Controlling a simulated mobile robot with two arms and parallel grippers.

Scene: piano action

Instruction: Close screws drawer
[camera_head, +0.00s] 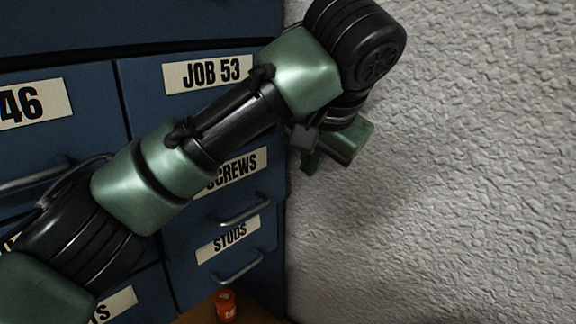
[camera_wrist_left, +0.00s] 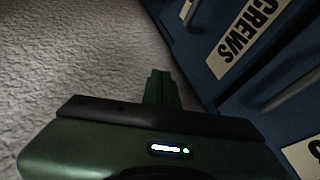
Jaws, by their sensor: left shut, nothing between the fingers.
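The screws drawer (camera_head: 263,188) is a blue drawer with a white SCREWS label, below the JOB 53 drawer in the head view. My left arm hides its upper left part. Its label and metal handle also show in the left wrist view, where the drawer front (camera_wrist_left: 262,77) is at the upper right. I cannot tell clearly how far its front stands out from the cabinet. My left gripper (camera_head: 312,163) is shut and empty, just right of the drawer's right edge, by the wall. Its fingers (camera_wrist_left: 158,88) point forward beside the drawer front. My right gripper is not in view.
A rough white wall (camera_head: 460,180) stands close on the right. The STUDS drawer (camera_head: 265,240) is just below. The JOB 53 drawer (camera_head: 150,85) is above, behind my arm. A small orange object (camera_head: 225,305) stands on a wooden surface at the bottom.

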